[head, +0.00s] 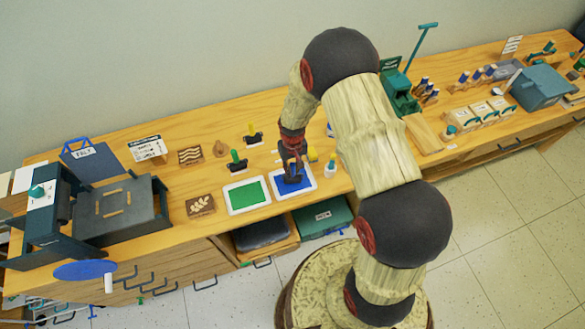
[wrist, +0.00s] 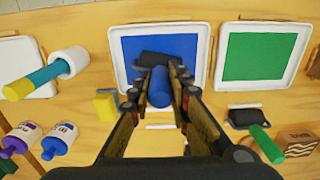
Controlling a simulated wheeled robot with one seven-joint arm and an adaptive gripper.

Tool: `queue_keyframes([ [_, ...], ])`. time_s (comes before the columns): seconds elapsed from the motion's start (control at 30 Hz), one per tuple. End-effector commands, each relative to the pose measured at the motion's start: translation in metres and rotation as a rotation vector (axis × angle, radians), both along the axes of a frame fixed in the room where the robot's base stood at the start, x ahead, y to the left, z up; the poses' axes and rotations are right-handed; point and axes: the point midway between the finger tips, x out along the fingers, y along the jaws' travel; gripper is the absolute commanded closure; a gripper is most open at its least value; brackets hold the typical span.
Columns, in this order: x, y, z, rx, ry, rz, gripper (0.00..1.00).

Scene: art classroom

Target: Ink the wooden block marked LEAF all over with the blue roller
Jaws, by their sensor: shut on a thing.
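The wooden block marked with a leaf (head: 200,205) lies on the counter, left of the green ink tray, with its pale leaf picture facing up. A brown edge at the right of the wrist view (wrist: 315,66) may be it. My gripper (head: 293,173) is over the blue ink tray (head: 308,187), shut on the handle of the blue roller (wrist: 160,88). The roller's dark head (wrist: 160,58) is over the near part of the blue ink tray (wrist: 128,90) in the wrist view. I cannot tell whether it touches the ink.
The green tray (head: 247,195) lies between the blue tray and the block. A green-handled roller (head: 237,160), a yellow-handled roller (head: 252,135) and a wave block (head: 190,155) stand behind. Ink bottles (wrist: 60,138) and a yellow sponge (wrist: 105,105) are near my gripper. A dark press (head: 125,208) stands left.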

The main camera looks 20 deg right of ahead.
Motion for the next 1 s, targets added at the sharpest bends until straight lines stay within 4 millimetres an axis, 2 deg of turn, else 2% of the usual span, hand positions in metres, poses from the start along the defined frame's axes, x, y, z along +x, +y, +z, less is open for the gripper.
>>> queue_keyframes([
  [1.0, 0.0002, 0.0, -0.006, 0.0, 0.0, 0.0, 1.0],
])
